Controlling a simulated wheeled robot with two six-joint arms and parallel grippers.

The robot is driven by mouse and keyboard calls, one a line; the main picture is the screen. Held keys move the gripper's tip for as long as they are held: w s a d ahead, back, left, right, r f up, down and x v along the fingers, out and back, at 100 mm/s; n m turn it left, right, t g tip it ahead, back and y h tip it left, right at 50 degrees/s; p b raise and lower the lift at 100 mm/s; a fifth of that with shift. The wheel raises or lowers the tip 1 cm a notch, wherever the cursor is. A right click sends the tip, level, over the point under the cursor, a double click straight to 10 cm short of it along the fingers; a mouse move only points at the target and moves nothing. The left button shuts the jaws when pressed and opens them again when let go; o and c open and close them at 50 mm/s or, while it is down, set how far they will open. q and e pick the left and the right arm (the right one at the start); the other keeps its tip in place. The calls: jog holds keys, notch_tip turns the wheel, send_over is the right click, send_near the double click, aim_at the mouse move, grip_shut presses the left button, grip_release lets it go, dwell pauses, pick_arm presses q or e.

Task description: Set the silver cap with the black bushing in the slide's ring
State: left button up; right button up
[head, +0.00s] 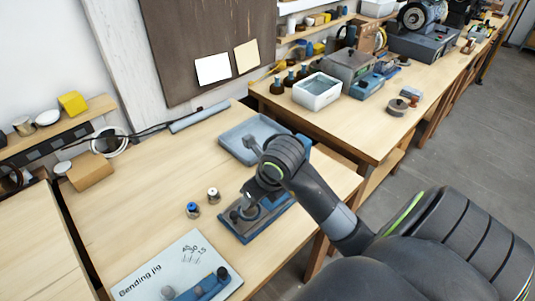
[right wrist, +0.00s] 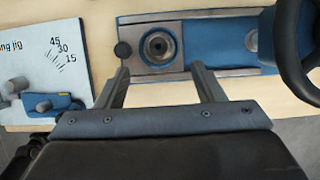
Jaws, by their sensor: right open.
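The blue slide fixture (head: 262,220) lies on the near bench, and my right gripper (head: 252,192) is low over it. In the right wrist view the slide's ring (right wrist: 158,47) is a round metal seat with a dark centre. I cannot tell whether a silver cap with a black bushing sits in it. My right gripper (right wrist: 160,70) is open, its fingertips apart on either side, just short of the ring, with nothing between them. Two small caps stand left of the fixture: one with a blue top (head: 193,209) and one with a pale top (head: 213,195). My left gripper is out of view.
A bending jig board (head: 180,262) lies at the front of the bench; it also shows in the right wrist view (right wrist: 45,50). A grey-blue tray (head: 235,135) lies behind the fixture. The bench's left middle is clear.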

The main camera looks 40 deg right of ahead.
jog(key=p+v, duration=0.6)
jog(key=v, duration=0.3)
jog(key=shift+r, duration=0.15)
